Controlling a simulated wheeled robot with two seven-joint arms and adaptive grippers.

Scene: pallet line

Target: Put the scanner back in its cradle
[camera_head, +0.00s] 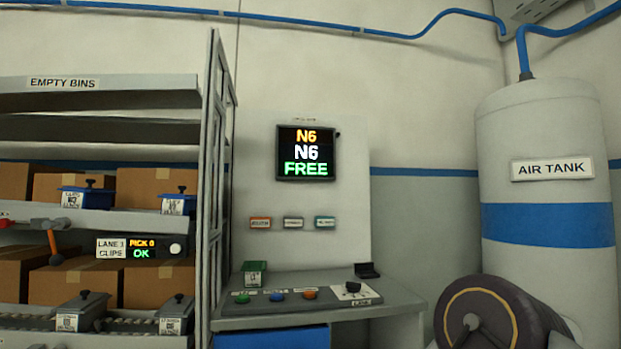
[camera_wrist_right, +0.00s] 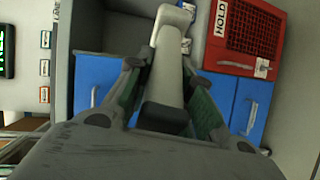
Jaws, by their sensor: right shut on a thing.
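The scanner (camera_wrist_right: 172,62), a pale grey body with a dark lower part, is in the right wrist view. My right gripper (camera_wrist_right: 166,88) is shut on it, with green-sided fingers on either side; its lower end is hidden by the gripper. In the head view a small black holder (camera_head: 367,270) stands at the back right of the console top; it may be the cradle, but I cannot tell for sure. Neither of my grippers shows in the head view.
The console (camera_head: 390,302) carries coloured buttons, a black knob and a small green bin (camera_head: 254,273). A bin rack (camera_head: 212,200) stands left, an air tank (camera_head: 545,270) and a dark drum (camera_head: 480,315) right. The wrist view shows blue cabinet doors (camera_wrist_right: 95,75) and a red HOLD box (camera_wrist_right: 245,35).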

